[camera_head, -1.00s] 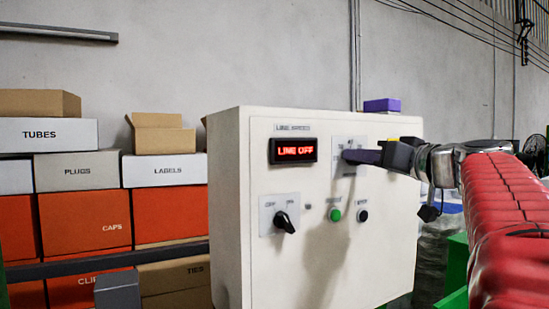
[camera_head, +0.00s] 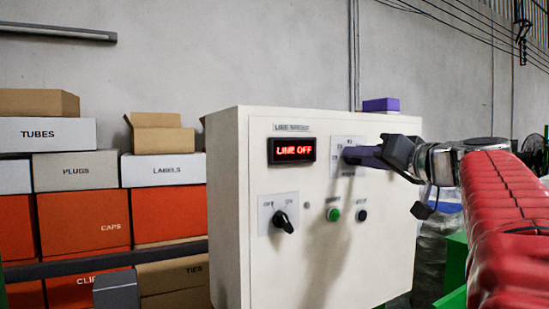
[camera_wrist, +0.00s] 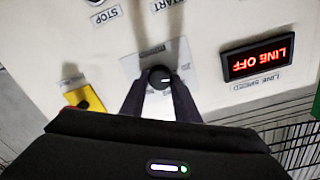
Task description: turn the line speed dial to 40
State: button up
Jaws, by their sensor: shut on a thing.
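The line speed dial (camera_wrist: 160,78) is a round black knob on a light plate (camera_wrist: 180,62); it shows in the wrist view between my fingertips. My gripper (camera_wrist: 159,90) is shut on the dial, one dark finger on each side. In the head view my gripper (camera_head: 352,154) reaches the dial plate (camera_head: 346,170) from the right and hides the knob. The dial's numbers are too small or covered to read. The red display (camera_head: 293,149) reads LINE OFF; it appears upside down in the wrist view (camera_wrist: 257,57).
Below on the white cabinet (camera_head: 262,255) are a black selector switch (camera_head: 283,222), a green button (camera_head: 333,215) and a black button (camera_head: 361,216). A purple box (camera_head: 381,105) is on top.

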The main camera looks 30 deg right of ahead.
jog(key=shift+d+f+m+y, duration=0.1)
jog(key=shift+m+y, duration=0.05)
jog(key=shift+m, duration=2.3)
jog(key=shift+d+f+m+y, duration=0.1)
jog(key=shift+d+f+m, duration=0.05)
jog(key=shift+m, duration=2.35)
jog(key=shift+d+f+m+y, duration=0.1)
jog(key=shift+m+y, duration=0.05)
jog(key=shift+m, duration=2.3)
jog(key=o, duration=0.7)
jog(key=shift+c, duration=0.2)
jog(key=o, duration=0.4)
jog(key=shift+a+r, duration=0.1)
jog(key=shift+s+d+r, duration=0.1)
jog(key=shift+s+r, duration=0.05)
jog(key=shift+s, duration=3.3)
jog(key=shift+s+d+r, duration=0.1)
jog(key=shift+s+r, duration=0.05)
jog(key=shift+s, duration=3.3)
